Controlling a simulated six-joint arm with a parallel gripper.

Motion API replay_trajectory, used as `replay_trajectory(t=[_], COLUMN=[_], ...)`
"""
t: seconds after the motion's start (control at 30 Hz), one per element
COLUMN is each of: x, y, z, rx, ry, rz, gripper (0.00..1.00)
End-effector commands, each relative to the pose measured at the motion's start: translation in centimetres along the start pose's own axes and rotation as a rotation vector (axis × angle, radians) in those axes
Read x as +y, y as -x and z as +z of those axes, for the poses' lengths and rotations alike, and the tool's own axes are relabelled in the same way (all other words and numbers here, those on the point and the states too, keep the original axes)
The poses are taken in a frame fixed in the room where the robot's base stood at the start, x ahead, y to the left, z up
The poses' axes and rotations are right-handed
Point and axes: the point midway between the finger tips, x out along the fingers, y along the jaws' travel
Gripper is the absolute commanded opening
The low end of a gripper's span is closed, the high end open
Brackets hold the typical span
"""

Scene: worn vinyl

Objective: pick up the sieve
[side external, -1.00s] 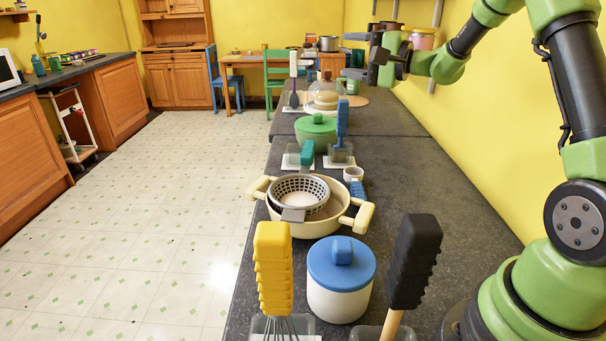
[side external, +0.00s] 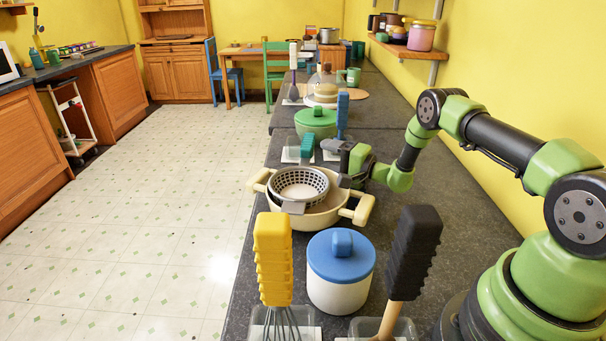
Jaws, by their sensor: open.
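The sieve (side external: 300,184) is a grey perforated bowl with a flat grey tab at its front edge. It sits in the cream pot (side external: 312,220), which has two chunky side handles. My gripper (side external: 340,166) is open, low over the counter just beyond the right side of the sieve and pot. I see nothing between its dark fingers, but the view there is cluttered. I cannot tell whether it touches the sieve.
A white pot with a blue lid (side external: 341,257), a yellow-handled whisk (side external: 273,260) and a black-handled utensil (side external: 413,253) stand in front. A green-lidded pot (side external: 316,122) and a blue-handled utensil (side external: 342,116) stand behind. Bare counter (side external: 440,200) lies to the right.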

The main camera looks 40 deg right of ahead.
Motion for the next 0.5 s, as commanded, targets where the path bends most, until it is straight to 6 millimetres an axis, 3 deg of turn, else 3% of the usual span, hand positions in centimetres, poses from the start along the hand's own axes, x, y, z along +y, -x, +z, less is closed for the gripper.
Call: replay_trajectory(t=[0.5], x=[-0.3], y=[-5.1], z=[-0.1], rx=[-0.002], ry=[0.002], rz=[-0.001], gripper=[0.6])
